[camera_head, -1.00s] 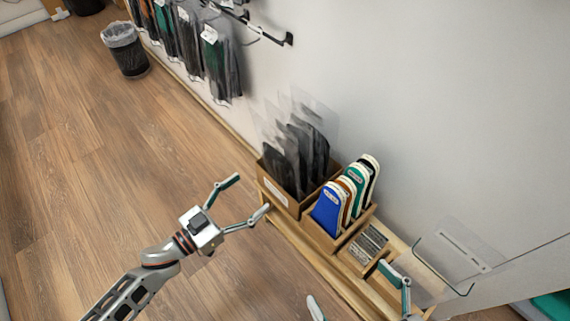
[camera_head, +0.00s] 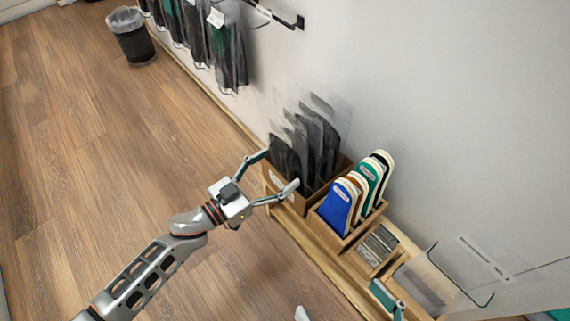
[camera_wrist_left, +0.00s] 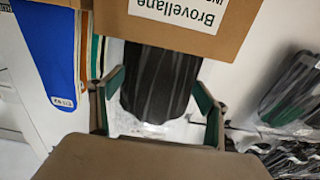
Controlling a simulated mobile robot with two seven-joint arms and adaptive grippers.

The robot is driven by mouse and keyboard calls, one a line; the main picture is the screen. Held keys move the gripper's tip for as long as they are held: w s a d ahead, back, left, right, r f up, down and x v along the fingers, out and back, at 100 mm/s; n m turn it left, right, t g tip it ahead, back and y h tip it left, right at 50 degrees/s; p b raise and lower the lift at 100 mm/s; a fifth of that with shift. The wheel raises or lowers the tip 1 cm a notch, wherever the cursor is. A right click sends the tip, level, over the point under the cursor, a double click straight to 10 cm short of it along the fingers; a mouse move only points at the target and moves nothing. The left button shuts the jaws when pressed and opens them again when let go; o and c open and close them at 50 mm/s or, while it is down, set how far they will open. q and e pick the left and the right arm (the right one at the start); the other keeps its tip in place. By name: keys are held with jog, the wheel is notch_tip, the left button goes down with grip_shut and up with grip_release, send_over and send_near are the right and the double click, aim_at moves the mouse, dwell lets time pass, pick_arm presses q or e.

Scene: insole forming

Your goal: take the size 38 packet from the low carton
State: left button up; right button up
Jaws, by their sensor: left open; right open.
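The low carton (camera_head: 284,192) stands on the wooden bench against the wall. Several clear packets with dark insoles (camera_head: 309,141) stand upright in it; I cannot read their sizes. My left gripper (camera_head: 282,171) is open at the carton's front left, its fingers spread at the nearest packet. In the left wrist view, a dark packet (camera_wrist_left: 160,85) shows between the open fingers (camera_wrist_left: 157,92), and the carton's labelled wall (camera_wrist_left: 232,35) is at the top. I cannot tell whether the fingers touch the packet. My right gripper (camera_head: 338,299) is open at the bottom, partly cut off, apart from the carton.
A wooden holder (camera_head: 333,222) with blue, brown, green and black insoles stands right of the carton. A small box (camera_head: 377,246) and a clear bent panel (camera_head: 455,275) follow. Packets (camera_head: 228,55) hang on wall hooks; a bin (camera_head: 132,36) stands beyond. The floor at left is clear.

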pick_arm(q)
jog(key=c, duration=1.2)
jog(key=shift+r, duration=0.15)
pick_arm(e)
jog(key=shift+w+r, duration=0.1)
